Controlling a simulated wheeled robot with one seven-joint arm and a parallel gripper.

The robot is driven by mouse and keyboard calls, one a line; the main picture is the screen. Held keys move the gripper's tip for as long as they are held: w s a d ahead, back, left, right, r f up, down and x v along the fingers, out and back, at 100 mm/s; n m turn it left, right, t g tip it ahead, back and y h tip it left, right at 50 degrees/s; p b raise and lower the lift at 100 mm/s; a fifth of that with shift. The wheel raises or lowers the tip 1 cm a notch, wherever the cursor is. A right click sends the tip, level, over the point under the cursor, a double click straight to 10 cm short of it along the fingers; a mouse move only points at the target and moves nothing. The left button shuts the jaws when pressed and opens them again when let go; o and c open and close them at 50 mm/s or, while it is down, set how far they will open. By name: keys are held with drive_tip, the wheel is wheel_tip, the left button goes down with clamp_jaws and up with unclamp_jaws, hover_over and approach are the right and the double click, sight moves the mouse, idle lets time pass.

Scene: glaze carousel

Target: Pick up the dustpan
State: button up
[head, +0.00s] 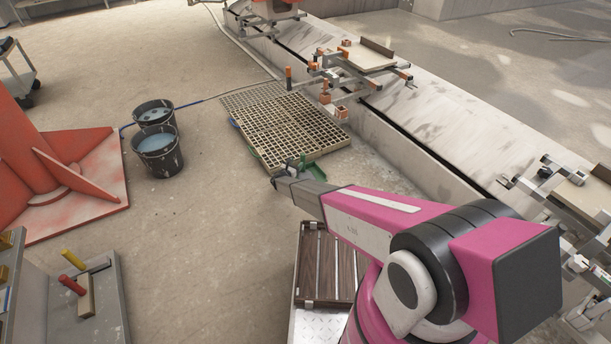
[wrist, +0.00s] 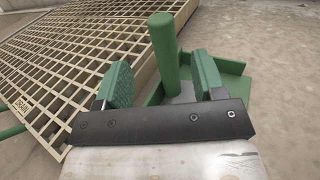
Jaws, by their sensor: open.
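The green dustpan (wrist: 228,84) lies on the floor beside the grating, with its round green handle (wrist: 165,55) standing up toward the wrist camera. In the head view a bit of the dustpan (head: 317,172) shows just past the end of my arm; the rest is hidden. My gripper (wrist: 160,85) is open, with its green-padded fingers on either side of the handle. The handle stands between the fingers, and I cannot tell whether either pad touches it. My gripper also shows small in the head view (head: 292,165).
A tan drain grating (head: 275,125) lies close on the left of the dustpan. Two dark buckets (head: 158,152) with liquid stand farther left. A long low concrete curb (head: 385,140) with orange-tipped fixtures runs along the right. The floor between buckets and arm is clear.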

sight(303, 157)
drive_tip(key=x, duration=0.7)
drive_tip(key=shift+w+d+f, duration=0.15)
drive_tip(key=shift+d+f, duration=0.05)
drive_tip(key=shift+d, duration=0.05)
clamp_jaws()
